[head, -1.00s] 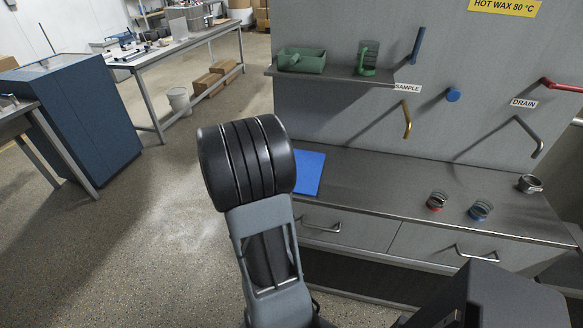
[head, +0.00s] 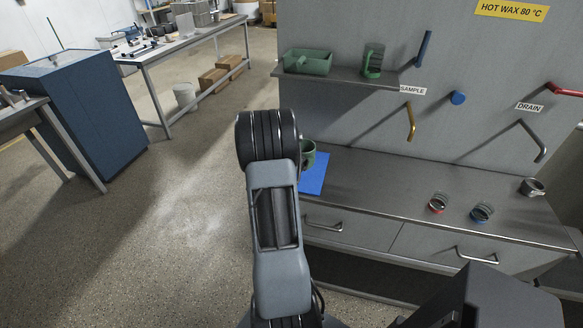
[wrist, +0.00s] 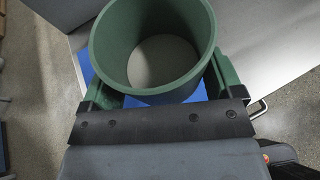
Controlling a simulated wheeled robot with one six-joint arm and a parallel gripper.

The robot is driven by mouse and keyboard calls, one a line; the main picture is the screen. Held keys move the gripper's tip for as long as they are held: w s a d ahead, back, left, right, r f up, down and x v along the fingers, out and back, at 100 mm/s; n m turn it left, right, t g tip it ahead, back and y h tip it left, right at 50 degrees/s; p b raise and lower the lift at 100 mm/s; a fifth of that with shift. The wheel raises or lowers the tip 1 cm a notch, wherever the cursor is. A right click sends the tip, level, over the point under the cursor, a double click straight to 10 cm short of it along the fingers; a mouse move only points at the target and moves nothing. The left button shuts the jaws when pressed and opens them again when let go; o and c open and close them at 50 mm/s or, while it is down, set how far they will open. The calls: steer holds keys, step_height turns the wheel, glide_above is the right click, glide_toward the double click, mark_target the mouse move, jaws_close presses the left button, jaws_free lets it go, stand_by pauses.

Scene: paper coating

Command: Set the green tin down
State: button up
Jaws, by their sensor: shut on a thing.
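The green tin (wrist: 105,45) is open-topped and empty inside, with a grey bottom showing in the wrist view. My gripper (wrist: 160,88) is shut on it, at the tin's near side. In the head view the tin (head: 308,153) shows just right of my arm's end, which hides part of it and the gripper's fingers. The tin looks upright, over the left part of the blue mat (head: 314,178) on the steel counter. I cannot tell whether its base touches the mat.
A shelf above the counter (head: 350,77) holds a green tray (head: 307,63) and another green container (head: 373,62). Several pipe handles stick out of the wall. Two small banded pieces (head: 437,204) (head: 482,212) and a metal cup (head: 532,187) stand at the right. The middle counter is clear.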

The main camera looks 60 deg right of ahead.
steer(key=w+f, duration=0.2)
steer(key=f, duration=0.1)
steer(key=w+f, duration=0.1)
steer(key=f, duration=0.1)
steer(key=shift+w+d, duration=0.35)
steer(key=shift+d, duration=0.05)
step_height(320, 180, down, 3)
steer(key=shift+w+r+p, duration=0.1)
steer(key=shift+w+p, duration=0.05)
steer(key=shift+p, duration=0.5)
steer(key=shift+f, duration=0.25)
steer(key=shift+f+b, duration=0.2)
steer(key=shift+b, duration=0.1)
steer(key=o, duration=0.8)
